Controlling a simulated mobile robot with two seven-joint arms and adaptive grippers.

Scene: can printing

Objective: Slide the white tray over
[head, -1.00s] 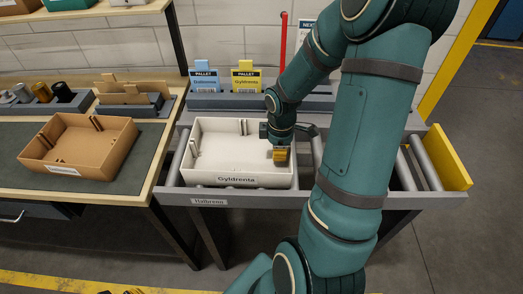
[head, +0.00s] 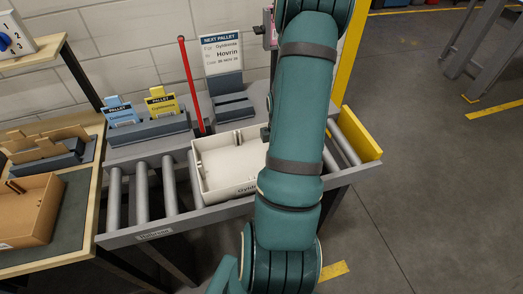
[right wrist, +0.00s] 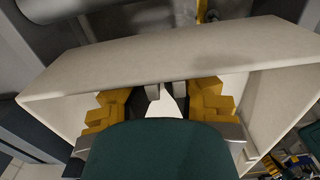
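The white tray (head: 205,180) sits on the roller conveyor in the head view, around its middle. Its right part is hidden behind my right arm. A label on its front wall is partly covered. In the right wrist view one tray wall (right wrist: 160,62) runs across the top. My right gripper (right wrist: 160,98) is down by that wall, its yellow fingers spread apart with no object gripped between them. In the head view the gripper is mostly hidden behind the arm. My left gripper is not in view.
Bare rollers (head: 142,195) lie left of the tray. A yellow end plate (head: 360,134) closes the conveyor's right end. Behind stand a card holder (head: 150,130), a red post (head: 190,85) and a sign (head: 221,50). A brown tray (head: 28,212) is on the left bench.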

